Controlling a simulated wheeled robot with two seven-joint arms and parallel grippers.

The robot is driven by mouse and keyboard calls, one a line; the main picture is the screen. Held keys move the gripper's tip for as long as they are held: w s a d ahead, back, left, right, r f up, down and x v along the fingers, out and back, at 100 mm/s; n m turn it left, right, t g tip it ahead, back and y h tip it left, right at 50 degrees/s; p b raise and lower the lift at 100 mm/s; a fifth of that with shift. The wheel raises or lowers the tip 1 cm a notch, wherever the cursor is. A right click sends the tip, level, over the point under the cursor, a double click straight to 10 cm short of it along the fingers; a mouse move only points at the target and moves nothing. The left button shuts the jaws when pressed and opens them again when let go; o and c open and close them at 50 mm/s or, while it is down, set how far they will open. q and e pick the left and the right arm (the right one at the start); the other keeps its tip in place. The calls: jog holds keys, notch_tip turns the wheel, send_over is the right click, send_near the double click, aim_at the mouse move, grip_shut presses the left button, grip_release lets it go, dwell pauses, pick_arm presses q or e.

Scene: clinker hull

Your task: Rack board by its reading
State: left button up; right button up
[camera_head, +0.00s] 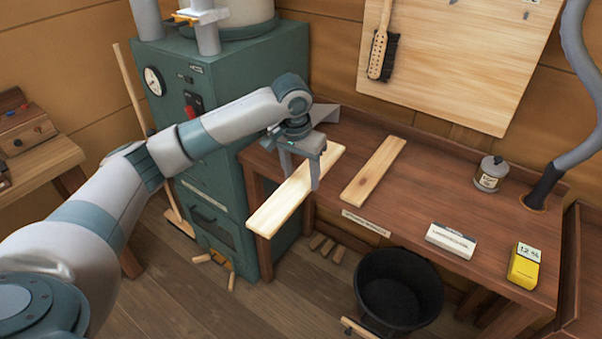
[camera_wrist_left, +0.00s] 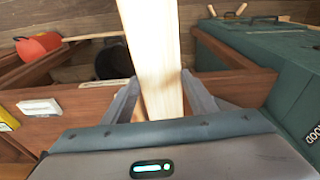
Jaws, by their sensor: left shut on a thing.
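A pale wooden board (camera_head: 277,211) is held in my left gripper (camera_head: 306,170), its near end sticking out past the bench's left front edge. In the left wrist view the board (camera_wrist_left: 152,45) runs up between the two fingers of the left gripper (camera_wrist_left: 160,100). A second, darker wooden board (camera_head: 373,171) lies on the workbench to the right of the held one. A yellow meter (camera_head: 525,266) stands at the bench's right front and its display seems to read 12 and a blurred digit. My right gripper is in neither view.
The brown workbench (camera_head: 432,190) also carries a white labelled block (camera_head: 451,240) and a small tin (camera_head: 490,175). A black bucket (camera_head: 398,290) stands on the floor below its front. A green cabinet (camera_head: 205,110) with a gauge is at the left.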

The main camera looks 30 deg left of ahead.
pick_arm(q)
jog(key=shift+s+d+f, duration=0.15)
jog(key=shift+s, duration=0.4)
jog(key=shift+s+d+f, duration=0.3)
jog(key=shift+s+f, duration=0.15)
jog(key=s+d+f, duration=0.4)
jog(key=s+f, duration=0.1)
jog(key=s, duration=0.5)
jog(key=s+d+f, duration=0.5)
jog(key=s+f, duration=0.1)
jog(key=s, duration=0.4)
jog(key=shift+s+d+f+n, duration=0.25)
jog(key=shift+f+n, duration=0.05)
jog(key=shift+n, duration=0.1)
